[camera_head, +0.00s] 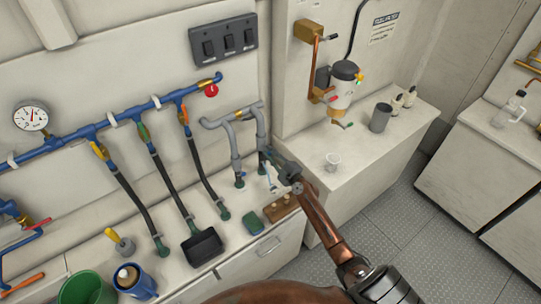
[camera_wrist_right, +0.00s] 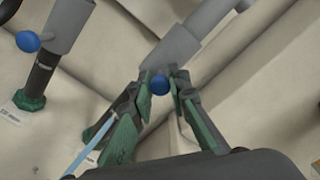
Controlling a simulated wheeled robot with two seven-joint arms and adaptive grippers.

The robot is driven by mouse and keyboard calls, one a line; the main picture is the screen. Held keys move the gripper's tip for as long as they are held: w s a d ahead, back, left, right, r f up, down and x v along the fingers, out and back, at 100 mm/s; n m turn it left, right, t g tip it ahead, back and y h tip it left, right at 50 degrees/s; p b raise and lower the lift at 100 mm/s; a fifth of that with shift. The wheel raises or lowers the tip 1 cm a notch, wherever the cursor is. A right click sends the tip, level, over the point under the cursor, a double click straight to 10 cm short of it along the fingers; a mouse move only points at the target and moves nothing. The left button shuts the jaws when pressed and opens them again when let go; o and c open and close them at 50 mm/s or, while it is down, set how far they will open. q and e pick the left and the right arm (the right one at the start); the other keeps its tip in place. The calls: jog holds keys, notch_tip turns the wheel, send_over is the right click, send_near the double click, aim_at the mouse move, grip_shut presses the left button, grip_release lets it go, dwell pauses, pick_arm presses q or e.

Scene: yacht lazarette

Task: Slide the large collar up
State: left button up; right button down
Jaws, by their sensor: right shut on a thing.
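Two grey pipes hang down from a grey U-shaped run in the head view, each with a grey collar. The right collar (camera_wrist_right: 178,48) has a blue knob (camera_wrist_right: 159,84). My right gripper (camera_head: 268,153) reaches this right pipe; in the wrist view its green-padded fingers (camera_wrist_right: 165,82) close on the knob, just below the collar. The left collar (camera_wrist_right: 66,22) also has a blue knob (camera_wrist_right: 27,41), and dark pipe shows below it above a green fitting (camera_wrist_right: 30,100). What lies below the right collar is hidden by the fingers. My left gripper is out of view.
Black hoses (camera_head: 170,185) with coloured valves hang to the left. A black tray (camera_head: 202,247), a green box (camera_head: 254,224) and a brown block (camera_head: 280,207) sit on the bench in front. A small white cup (camera_head: 333,161) stands on the right counter. A pale blue rod (camera_wrist_right: 90,146) passes beside my fingers.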

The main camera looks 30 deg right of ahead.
jog(key=shift+r, duration=0.45)
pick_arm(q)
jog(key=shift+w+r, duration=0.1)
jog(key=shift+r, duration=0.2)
pick_arm(e)
jog(key=shift+f, duration=0.15)
jog(key=c, duration=1.8)
grip_release()
jog(key=s, duration=0.8)
jog(key=s+d, duration=0.1)
jog(key=s, duration=0.3)
jog(key=shift+a, duration=0.1)
